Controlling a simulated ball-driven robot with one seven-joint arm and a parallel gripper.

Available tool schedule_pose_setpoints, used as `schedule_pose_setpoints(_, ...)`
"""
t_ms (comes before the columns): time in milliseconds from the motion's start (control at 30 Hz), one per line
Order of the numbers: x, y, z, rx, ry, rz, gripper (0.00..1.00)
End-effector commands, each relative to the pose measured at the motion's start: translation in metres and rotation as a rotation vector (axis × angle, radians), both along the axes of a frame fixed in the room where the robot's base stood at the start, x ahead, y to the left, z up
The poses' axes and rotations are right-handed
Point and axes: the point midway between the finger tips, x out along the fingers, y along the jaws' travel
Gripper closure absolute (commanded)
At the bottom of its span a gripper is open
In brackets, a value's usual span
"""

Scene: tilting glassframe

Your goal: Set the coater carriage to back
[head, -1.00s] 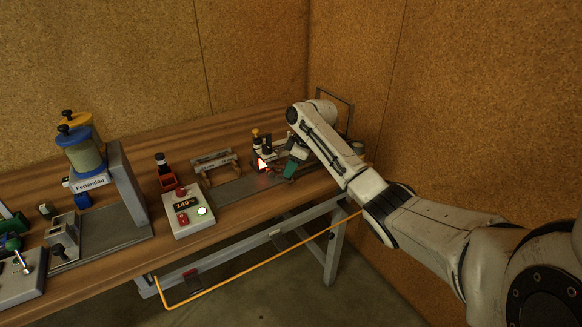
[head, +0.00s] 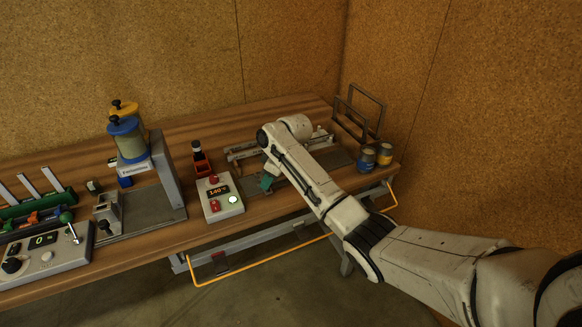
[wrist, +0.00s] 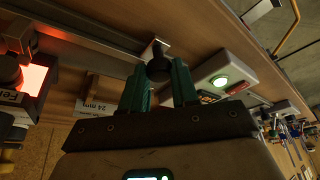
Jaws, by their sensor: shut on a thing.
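My gripper (wrist: 158,92) has green fingers, shut on a round black knob (wrist: 158,67) by a pale metal bar in the wrist view. In the head view my gripper (head: 267,183) is low over the coater's grey bed (head: 254,194), right of the control box; my arm hides the knob there. A unit with a red glowing window (wrist: 36,78) and a partly cut-off label stands left of the fingers in the wrist view. I cannot tell whether it is part of the carriage. My arm covers much of the coater in the head view.
A control box (head: 220,200) reading 140 stands close left of my gripper. A block marked 24 mm (wrist: 95,103) is beside the fingers. Cans (head: 367,158) and a metal frame (head: 345,112) stand at the right end.

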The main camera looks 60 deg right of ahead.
Motion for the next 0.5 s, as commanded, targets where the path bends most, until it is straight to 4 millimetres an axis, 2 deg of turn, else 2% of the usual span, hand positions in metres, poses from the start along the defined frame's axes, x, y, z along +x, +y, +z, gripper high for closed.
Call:
schedule_pose_setpoints(33, 0.006, 0.01, 0.001, 0.002, 0.0, 0.004, 1.0)
schedule_pose_setpoints(200, 0.018, 0.029, 0.001, 0.0, -0.001, 0.0, 1.0)
schedule_pose_setpoints(500, 0.025, 0.039, 0.0, 0.0, -0.002, 0.0, 1.0)
